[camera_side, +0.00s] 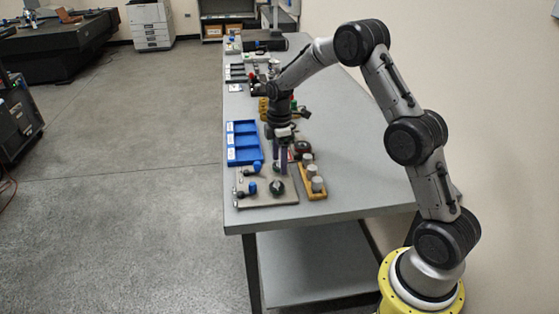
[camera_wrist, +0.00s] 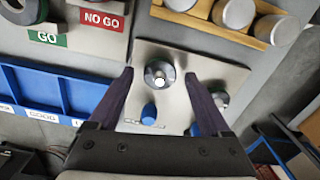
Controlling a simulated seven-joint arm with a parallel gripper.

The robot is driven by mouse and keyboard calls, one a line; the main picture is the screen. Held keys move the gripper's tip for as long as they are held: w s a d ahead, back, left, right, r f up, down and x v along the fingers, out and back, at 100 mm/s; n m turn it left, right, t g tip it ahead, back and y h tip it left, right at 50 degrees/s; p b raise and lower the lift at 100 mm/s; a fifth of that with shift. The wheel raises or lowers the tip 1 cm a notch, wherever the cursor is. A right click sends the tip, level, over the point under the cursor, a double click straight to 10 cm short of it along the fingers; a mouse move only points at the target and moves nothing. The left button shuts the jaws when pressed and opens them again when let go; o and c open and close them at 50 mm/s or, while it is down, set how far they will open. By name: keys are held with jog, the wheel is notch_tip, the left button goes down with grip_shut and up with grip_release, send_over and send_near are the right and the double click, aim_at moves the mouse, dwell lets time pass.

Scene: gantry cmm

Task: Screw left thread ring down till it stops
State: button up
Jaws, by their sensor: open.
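My gripper (camera_wrist: 158,74) is open, its two purple fingers pointing down at the beige plate (camera_wrist: 178,57). A round dark ring with a bright metal centre (camera_wrist: 159,75) sits on the plate between the fingertips, with a visible gap on each side. A second round metal piece (camera_wrist: 219,98) is partly hidden behind the right finger. I cannot tell how far the ring is down its thread. In the side view my gripper (camera_side: 281,168) is low over the plate (camera_side: 268,199), near a dark round piece (camera_side: 278,187).
A wooden rack (camera_wrist: 215,26) with several metal cylinders stands beside the plate. Blue-topped pegs (camera_wrist: 148,112) rise from the plate near the fingers. A blue tray (camera_wrist: 62,87) and GO (camera_wrist: 50,38) and NO GO (camera_wrist: 101,18) labels lie left. The table's right side (camera_side: 355,165) is clear.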

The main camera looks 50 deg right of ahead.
jog(key=shift+f, duration=0.35)
grip_shut()
